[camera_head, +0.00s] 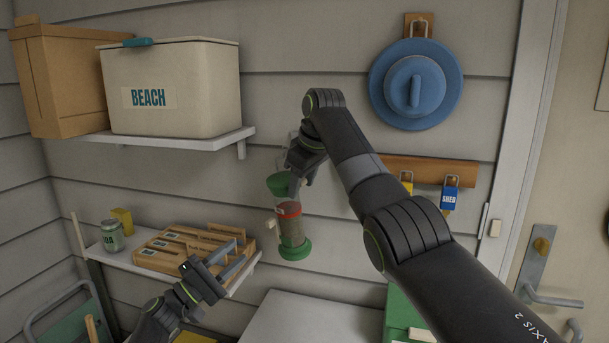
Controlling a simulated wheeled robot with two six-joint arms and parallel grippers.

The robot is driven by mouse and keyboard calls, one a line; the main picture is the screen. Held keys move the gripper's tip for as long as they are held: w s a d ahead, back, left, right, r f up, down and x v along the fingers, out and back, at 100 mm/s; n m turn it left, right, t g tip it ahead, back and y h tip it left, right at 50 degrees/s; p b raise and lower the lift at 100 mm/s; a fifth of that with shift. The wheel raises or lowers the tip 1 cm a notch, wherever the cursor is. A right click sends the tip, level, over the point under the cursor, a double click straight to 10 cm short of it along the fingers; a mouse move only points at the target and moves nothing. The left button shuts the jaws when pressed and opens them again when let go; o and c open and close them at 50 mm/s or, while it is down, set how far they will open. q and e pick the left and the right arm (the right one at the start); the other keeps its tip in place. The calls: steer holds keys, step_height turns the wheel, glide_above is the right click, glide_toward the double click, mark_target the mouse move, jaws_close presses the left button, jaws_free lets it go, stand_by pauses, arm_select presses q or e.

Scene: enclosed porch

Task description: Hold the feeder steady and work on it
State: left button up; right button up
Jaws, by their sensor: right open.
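The feeder (292,229) is a clear tube with seed in its lower part, a red band, green parts at top and bottom, and a small pale perch at its left. It hangs slightly tilted in front of the wall. My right gripper (297,184) comes down over the feeder's upper part with open jaws, hiding some of it; I cannot tell whether it touches. My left gripper (238,252) is low and left of the feeder, its two fingers apart and empty, in front of the lower shelf's right end.
Above are a BEACH bin (190,95) and a cardboard box (62,85). A blue round item (440,80) and padlocks hang at right.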

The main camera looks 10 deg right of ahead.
jaws_close()
stand_by(0.3)
stand_by(0.9)
